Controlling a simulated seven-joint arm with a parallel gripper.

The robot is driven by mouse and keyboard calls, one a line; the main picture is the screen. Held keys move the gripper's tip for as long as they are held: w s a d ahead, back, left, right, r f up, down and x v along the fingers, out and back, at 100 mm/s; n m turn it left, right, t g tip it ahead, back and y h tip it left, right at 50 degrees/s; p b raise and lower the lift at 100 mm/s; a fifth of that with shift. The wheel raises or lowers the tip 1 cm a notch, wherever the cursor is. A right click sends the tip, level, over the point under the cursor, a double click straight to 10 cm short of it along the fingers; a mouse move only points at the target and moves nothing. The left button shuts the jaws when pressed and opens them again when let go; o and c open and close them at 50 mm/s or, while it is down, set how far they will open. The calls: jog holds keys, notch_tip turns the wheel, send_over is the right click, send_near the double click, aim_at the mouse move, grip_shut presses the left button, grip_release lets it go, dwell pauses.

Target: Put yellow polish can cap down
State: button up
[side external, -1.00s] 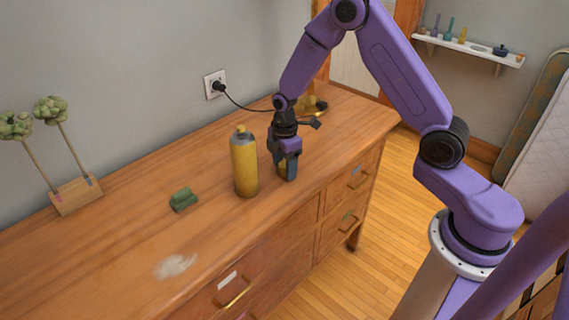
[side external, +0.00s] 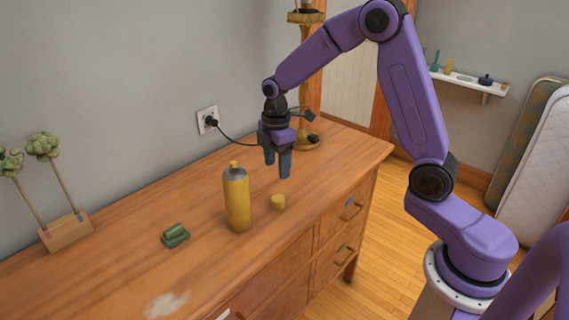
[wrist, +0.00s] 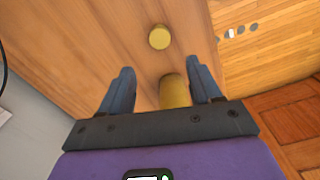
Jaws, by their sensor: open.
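The yellow polish can (side external: 237,199) stands upright on the wooden dresser top in the side view. Its yellow cap (side external: 278,202) rests on the dresser just to the right of the can, apart from it. The wrist view shows the cap (wrist: 159,37) beyond the fingertips and another yellow shape (wrist: 174,91) between the fingers, likely the lamp base or the can; I cannot tell which. My gripper (side external: 277,168) is open and empty, raised above the dresser behind the cap, fingers pointing down. It touches neither can nor cap.
A green block-like object (side external: 174,236) and a white smear (side external: 166,304) lie left of the can on the dresser (side external: 120,262). A wooden stand with green flower heads (side external: 66,231) is at the far left. A brass lamp (side external: 306,142) and black cord stand behind my gripper.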

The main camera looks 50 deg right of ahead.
jog(key=s+a+r+m, duration=0.1)
jog(key=s+a+r, duration=0.1)
jog(key=s, duration=0.5)
jog(key=s+a+r, duration=0.2)
jog(key=s+a, duration=0.1)
jog(key=s, duration=0.5)
jog(key=s+a+r+m, duration=0.1)
jog(key=s+a+r, duration=0.1)
jog(key=s, duration=0.5)
jog(key=s+d, duration=0.3)
jog(key=s, duration=0.6)
jog(key=shift+s+f, duration=0.15)
jog(key=shift+s, duration=0.25)
dwell(0.4)
